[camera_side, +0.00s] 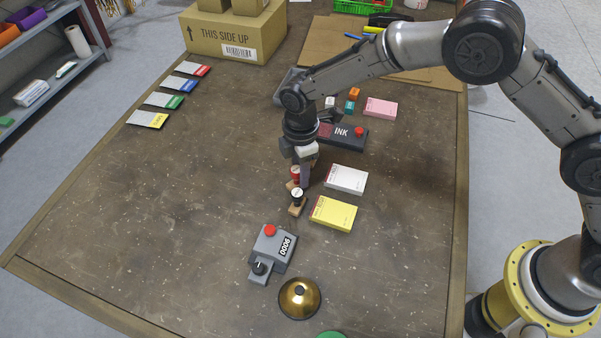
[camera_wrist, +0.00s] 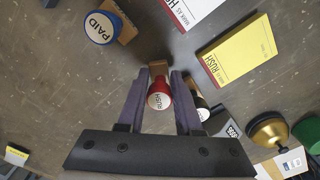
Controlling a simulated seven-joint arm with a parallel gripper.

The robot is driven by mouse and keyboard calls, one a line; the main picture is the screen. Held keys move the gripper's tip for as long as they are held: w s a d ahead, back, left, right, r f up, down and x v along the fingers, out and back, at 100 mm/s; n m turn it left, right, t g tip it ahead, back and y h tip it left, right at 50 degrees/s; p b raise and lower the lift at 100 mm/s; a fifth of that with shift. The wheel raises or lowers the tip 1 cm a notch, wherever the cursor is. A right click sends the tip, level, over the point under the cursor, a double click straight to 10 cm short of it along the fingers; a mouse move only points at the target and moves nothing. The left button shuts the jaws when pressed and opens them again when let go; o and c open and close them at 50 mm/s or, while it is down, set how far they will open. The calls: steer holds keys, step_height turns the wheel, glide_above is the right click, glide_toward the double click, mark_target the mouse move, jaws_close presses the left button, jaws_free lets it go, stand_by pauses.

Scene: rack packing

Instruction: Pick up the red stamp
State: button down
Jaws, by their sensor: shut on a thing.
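The red stamp (camera_side: 295,174) has a round red handle with a label that reads RUSH in the wrist view (camera_wrist: 159,94) and a wooden base. My gripper (camera_wrist: 160,86) is shut on its handle, one purple-grey finger on each side. In the side view my gripper (camera_side: 302,172) points down at the middle of the table and partly hides the stamp. I cannot tell whether the stamp's base touches the table.
A black stamp (camera_side: 297,196) stands close beside the red one. A blue PAID stamp (camera_wrist: 101,28) is nearby. White (camera_side: 346,180) and yellow (camera_side: 333,213) pads lie to the right, the ink pad (camera_side: 345,134) behind. A numbering device (camera_side: 272,250) and brass bell (camera_side: 299,298) are in front.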

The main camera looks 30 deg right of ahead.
steer(key=shift+w+r, duration=0.1)
steer(key=shift+r, duration=0.45)
steer(key=s+d+r, duration=0.7)
steer(key=s+r, duration=0.4)
steer(key=s, duration=0.1)
steer(key=shift+d+r, duration=0.15)
steer(key=shift+d, duration=0.05)
